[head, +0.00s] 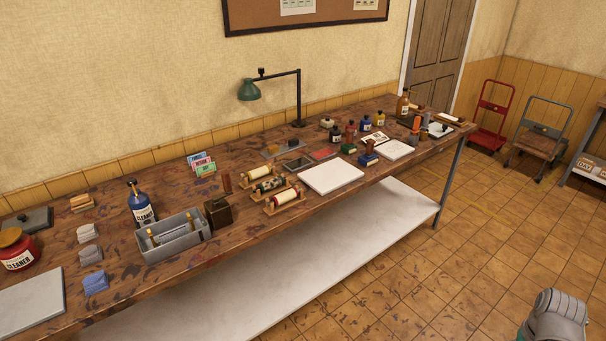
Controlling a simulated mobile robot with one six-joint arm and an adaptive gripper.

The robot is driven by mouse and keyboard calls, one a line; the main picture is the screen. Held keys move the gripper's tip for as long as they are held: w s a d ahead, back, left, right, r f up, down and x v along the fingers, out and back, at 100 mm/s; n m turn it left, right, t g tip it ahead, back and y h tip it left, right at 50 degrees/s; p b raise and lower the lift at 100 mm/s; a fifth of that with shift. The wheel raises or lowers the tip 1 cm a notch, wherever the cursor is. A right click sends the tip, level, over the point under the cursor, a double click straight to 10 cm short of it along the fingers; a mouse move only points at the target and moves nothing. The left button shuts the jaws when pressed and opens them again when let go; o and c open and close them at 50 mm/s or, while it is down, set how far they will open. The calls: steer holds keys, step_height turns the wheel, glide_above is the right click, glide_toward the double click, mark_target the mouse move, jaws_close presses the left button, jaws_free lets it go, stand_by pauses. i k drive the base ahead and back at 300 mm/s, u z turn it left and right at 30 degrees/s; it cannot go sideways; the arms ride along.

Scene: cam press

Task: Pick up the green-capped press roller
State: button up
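Three press rollers lie in wooden cradles near the middle of the workbench. The back roller (262,173) is pale with dark ends. The middle roller (269,185) looks dark and greenish at its ends, but the caps are too small to tell their colour surely. The front roller (285,198) has a cream body and reddish ends. A grey rounded part of my arm shows at the bottom right corner, over the floor and well apart from the bench. My gripper's fingers are not visible.
The long wooden workbench (185,278) is crowded. A dark block (218,211) and a grey caddy (172,238) stand left of the rollers, and a white slab (331,178) lies to the right. A green desk lamp (250,89) stands behind. The tiled floor (430,270) before the bench is clear.

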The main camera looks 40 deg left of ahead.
mark_target(271, 184)
steer(key=z, duration=0.05)
steer(key=i, duration=0.8)
steer(key=u, duration=0.7)
steer(key=i, duration=0.9)
steer(key=u, duration=0.7)
steer(key=k, duration=0.9)
steer(key=u, duration=0.15)
steer(key=i, duration=0.45)
steer(key=z, duration=0.05)
